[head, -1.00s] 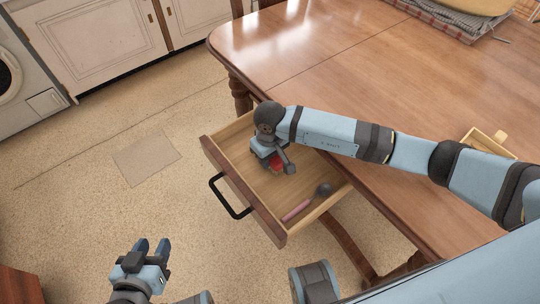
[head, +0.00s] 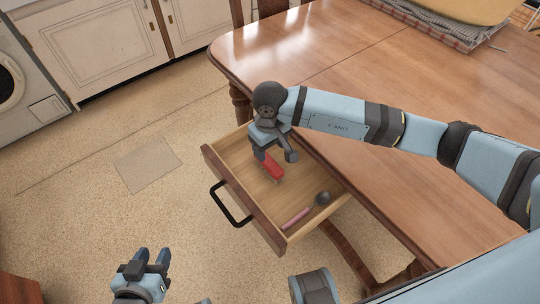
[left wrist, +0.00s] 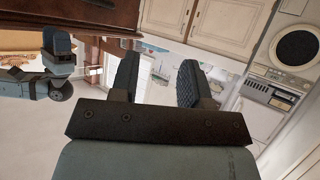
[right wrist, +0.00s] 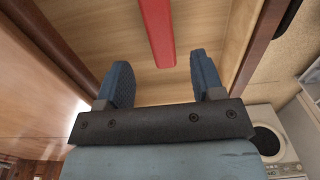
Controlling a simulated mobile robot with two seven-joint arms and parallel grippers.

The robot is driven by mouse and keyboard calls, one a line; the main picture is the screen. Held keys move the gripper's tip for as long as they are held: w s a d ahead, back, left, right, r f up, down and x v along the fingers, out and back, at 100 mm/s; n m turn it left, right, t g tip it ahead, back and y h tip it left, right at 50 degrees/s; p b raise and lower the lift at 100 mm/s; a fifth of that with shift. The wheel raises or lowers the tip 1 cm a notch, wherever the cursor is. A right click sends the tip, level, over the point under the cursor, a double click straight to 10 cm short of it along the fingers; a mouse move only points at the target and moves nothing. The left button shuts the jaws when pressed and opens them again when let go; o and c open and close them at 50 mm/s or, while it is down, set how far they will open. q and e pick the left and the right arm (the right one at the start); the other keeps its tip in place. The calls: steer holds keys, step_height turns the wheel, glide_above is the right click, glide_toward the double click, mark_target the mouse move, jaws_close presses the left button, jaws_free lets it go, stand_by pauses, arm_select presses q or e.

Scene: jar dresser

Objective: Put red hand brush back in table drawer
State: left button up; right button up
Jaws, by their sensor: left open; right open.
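The red hand brush (head: 271,167) lies in the open table drawer (head: 232,204), partly hidden by my right gripper in the head view. In the right wrist view the brush (right wrist: 157,30) shows as a red bar just beyond the fingertips, over the wooden drawer bottom. My right gripper (head: 264,152) is open above the drawer, and nothing is between its fingers. My left gripper (head: 155,256) is open and empty over the floor at the lower left, well away from the drawer. Its open fingers (left wrist: 160,80) also show in the left wrist view.
A dark spoon-like utensil with a pink handle (head: 299,216) lies in the drawer's near right part. The wooden table (head: 330,75) stands behind it. A black handle (head: 229,205) sticks out from the drawer front. The floor (head: 100,200) at left is clear.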

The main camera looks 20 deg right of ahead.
mark_target(270, 162)
step_height(270, 162, up, 2)
steer(key=shift+r, duration=0.6)
